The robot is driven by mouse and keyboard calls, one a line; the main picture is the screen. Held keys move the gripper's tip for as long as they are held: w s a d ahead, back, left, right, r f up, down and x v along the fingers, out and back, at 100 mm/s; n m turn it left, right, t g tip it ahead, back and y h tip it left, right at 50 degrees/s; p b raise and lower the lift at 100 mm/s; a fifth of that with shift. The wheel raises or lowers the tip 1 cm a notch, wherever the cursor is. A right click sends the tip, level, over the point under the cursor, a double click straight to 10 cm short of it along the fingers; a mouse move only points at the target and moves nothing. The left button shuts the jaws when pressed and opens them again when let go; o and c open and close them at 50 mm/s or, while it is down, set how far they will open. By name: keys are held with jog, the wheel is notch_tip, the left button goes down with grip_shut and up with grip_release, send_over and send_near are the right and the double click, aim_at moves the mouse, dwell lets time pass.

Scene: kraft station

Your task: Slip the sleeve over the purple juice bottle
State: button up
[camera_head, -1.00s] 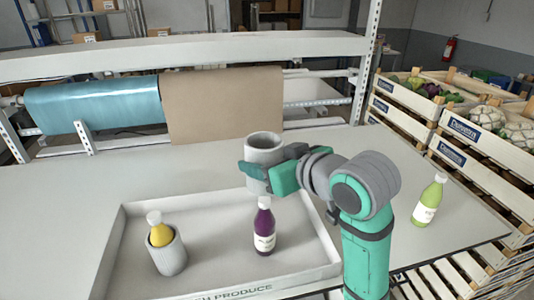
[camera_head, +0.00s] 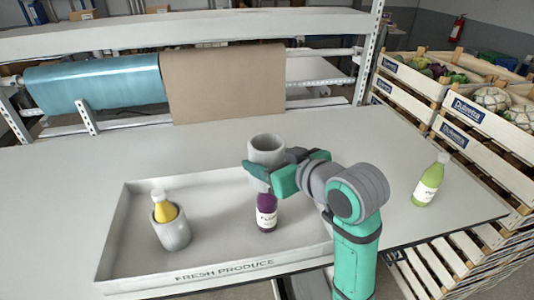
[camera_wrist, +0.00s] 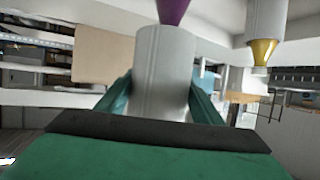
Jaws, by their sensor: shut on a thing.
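My gripper (camera_head: 262,172) is shut on a grey, open-topped sleeve (camera_head: 268,150) and holds it upright directly above the purple juice bottle (camera_head: 267,215). The bottle stands upright in the white tray, with its white label and lower body showing. Its cap and neck are hidden by the sleeve and fingers in the head view. In the wrist view, which is upside down, the sleeve (camera_wrist: 163,60) sits between both fingers. The bottle's tapering purple shoulder (camera_wrist: 172,10) meets the sleeve's lower end there, the top seemingly inside it; how deep I cannot tell.
The white tray (camera_head: 122,228) also holds a yellow bottle (camera_head: 164,208) standing in its own grey sleeve (camera_head: 171,236), left of the purple one. A green bottle (camera_head: 430,182) stands on the table's right side. Produce crates (camera_head: 462,125) are beyond the right edge. The table's left side is clear.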

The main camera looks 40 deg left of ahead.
aim_at(273, 208)
jog(key=shift+f, duration=7.6)
jog(key=o, duration=0.7)
jog(key=shift+w, duration=0.15)
jog(key=shift+o, duration=0.2)
jog(key=shift+s+a, duration=0.2)
jog(key=v, duration=1.1)
jog(key=shift+w, duration=0.2)
jog(key=shift+d+f, duration=0.1)
